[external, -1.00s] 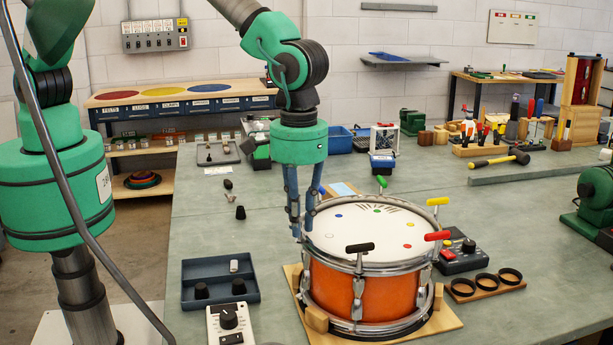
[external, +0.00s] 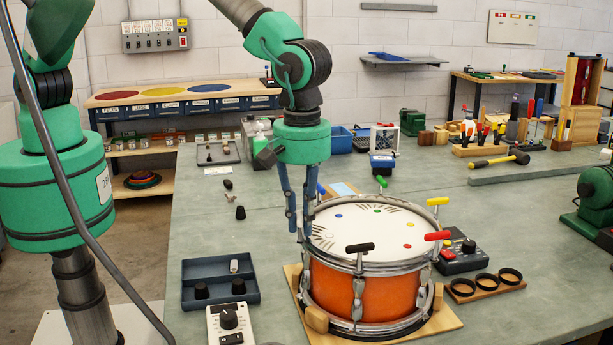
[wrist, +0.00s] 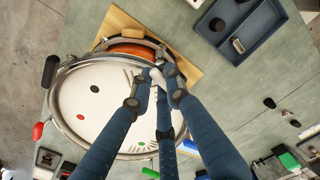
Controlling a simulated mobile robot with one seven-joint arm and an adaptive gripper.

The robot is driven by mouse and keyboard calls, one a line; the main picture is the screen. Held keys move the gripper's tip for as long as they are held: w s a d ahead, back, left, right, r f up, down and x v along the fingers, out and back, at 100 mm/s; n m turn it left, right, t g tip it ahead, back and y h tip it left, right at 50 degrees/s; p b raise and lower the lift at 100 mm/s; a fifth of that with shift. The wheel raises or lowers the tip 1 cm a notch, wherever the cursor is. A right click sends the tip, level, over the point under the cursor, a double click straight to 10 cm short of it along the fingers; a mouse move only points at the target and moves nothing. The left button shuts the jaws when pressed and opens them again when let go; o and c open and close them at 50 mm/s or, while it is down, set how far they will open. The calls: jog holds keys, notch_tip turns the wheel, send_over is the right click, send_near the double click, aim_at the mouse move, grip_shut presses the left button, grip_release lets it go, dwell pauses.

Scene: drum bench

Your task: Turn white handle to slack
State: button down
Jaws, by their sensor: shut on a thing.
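The drum (external: 378,295) has an orange shell, a pale head and a metal rim; it stands on a wooden base. The white handle (wrist: 157,77) shows at the drum rim in the wrist view, partly covered by my fingers. My gripper (external: 299,232) points down at the left side of the drum, its fingers shut on the white handle. In the external view the fingers hide this handle. Other handles stand around the rim: black (external: 360,248), red (external: 437,236), yellow (external: 438,201), green (external: 382,181) and blue (external: 321,189).
A dark tray (external: 220,300) with small parts and a white box with a black knob (external: 229,322) lie left of the drum. A dark control box (external: 462,262) and a wooden strip with black rings (external: 486,287) lie to its right. The bench left of the gripper is mostly clear.

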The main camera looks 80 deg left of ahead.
jog(key=shift+w+r+n, duration=0.1)
jog(key=shift+r+n, duration=0.05)
jog(key=shift+n, duration=0.35)
jog(key=c, duration=1.7)
grip_release()
jog(key=shift+c, duration=0.2)
jog(key=shift+o, duration=0.4)
notch_tip(320, 180, up, 12)
